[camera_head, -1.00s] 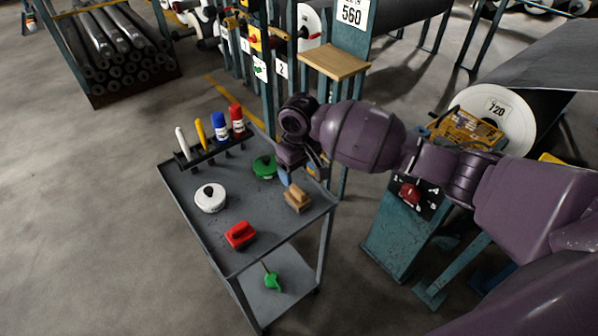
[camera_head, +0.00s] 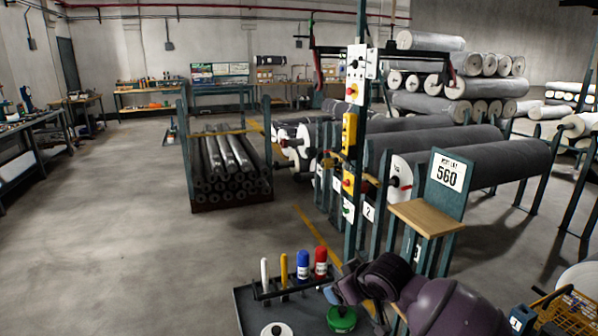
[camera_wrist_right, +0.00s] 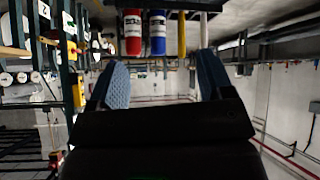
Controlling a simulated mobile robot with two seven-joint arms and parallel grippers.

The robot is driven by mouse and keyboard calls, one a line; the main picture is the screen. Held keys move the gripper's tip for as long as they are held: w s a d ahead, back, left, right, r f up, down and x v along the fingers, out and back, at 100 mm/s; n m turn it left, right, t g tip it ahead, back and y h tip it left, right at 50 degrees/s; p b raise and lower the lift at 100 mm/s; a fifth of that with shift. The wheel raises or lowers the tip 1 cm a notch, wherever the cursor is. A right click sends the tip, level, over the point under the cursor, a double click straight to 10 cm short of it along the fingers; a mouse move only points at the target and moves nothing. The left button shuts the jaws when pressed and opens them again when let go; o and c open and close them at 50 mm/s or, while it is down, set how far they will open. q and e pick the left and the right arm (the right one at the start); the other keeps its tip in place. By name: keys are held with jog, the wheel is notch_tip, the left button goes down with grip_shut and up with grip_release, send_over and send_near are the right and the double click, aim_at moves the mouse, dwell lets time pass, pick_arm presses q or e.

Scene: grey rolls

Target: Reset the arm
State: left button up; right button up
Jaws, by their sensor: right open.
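My right arm, purple, comes in at the bottom right of the head view. Its gripper (camera_head: 335,294) shows above the green round tin on the grey trolley, partly cut by the angle. In the right wrist view the gripper (camera_wrist_right: 160,82) is open, its two blue pads wide apart with nothing between them. My left gripper is not in view.
The trolley (camera_head: 245,316) carries a rack with a red bottle (camera_head: 320,263), a blue bottle (camera_head: 302,265), a yellow stick (camera_head: 284,269) and a white stick (camera_head: 264,274). A green tin (camera_head: 341,319) and white tin (camera_head: 276,330) lie nearer. A post with wooden shelf (camera_head: 427,217) stands right.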

jog(key=s+d+f+m+t+h, duration=0.1)
jog(key=s+d+f, duration=0.4)
jog(key=s, duration=0.6)
jog(key=s+d+f+m+t+h, duration=0.1)
jog(key=s+d+f, duration=0.5)
jog(key=s, duration=0.6)
jog(key=s+d+f+m+t+h, duration=0.1)
jog(key=s+d+f+m, duration=0.3)
jog(key=s+f, duration=0.5)
jog(key=s+d+h, duration=0.1)
jog(key=s+d, duration=0.1)
jog(key=shift+s+f+m+h, duration=0.15)
jog(key=shift+s+m+h, duration=0.15)
